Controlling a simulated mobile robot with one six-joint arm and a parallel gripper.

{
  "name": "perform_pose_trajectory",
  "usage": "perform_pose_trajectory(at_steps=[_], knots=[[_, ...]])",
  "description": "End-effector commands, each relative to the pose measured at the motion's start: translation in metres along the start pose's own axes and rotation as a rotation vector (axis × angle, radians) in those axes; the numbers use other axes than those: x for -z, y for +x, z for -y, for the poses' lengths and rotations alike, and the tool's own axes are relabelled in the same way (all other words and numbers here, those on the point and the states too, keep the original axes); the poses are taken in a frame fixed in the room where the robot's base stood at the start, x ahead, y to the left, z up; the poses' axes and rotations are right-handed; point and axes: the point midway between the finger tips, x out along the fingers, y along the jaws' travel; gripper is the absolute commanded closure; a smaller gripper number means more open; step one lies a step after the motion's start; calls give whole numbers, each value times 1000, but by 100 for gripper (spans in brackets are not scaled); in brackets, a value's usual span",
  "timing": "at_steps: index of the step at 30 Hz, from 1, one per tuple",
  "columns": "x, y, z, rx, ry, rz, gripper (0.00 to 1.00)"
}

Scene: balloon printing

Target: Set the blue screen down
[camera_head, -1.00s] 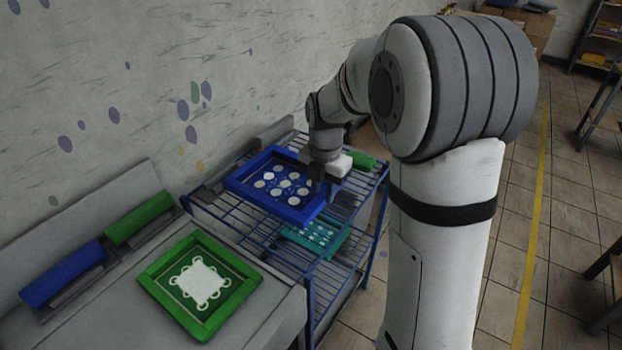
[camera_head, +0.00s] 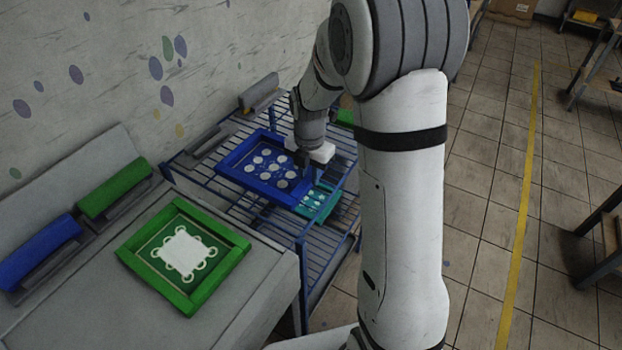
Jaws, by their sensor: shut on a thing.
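The blue screen (camera_head: 237,174) is a square blue frame with several pale round spots on its blue mesh. It is over the top shelf of the blue wire rack (camera_head: 304,240). I cannot tell whether it touches the shelf. My gripper (camera_head: 303,162) is at the screen's right side, shut on its frame edge. The fingertips are small and partly hidden by the wrist.
A green screen (camera_head: 146,263) with a white pattern lies on the grey table (camera_head: 72,318) at left. Green (camera_head: 115,188) and blue (camera_head: 38,250) bars lie behind it. A teal screen (camera_head: 318,203) is lower in the rack. Open floor lies right.

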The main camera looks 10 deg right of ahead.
Motion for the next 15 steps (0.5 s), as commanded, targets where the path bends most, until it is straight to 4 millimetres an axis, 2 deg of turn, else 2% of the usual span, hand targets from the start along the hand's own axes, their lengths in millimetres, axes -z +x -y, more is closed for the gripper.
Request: perform_pose_trajectory(at_steps=[6, 15], knots=[[0, 30, 0, 2, 0, -2, 100], [0, 33, 0, 0, 1, 0, 100]])
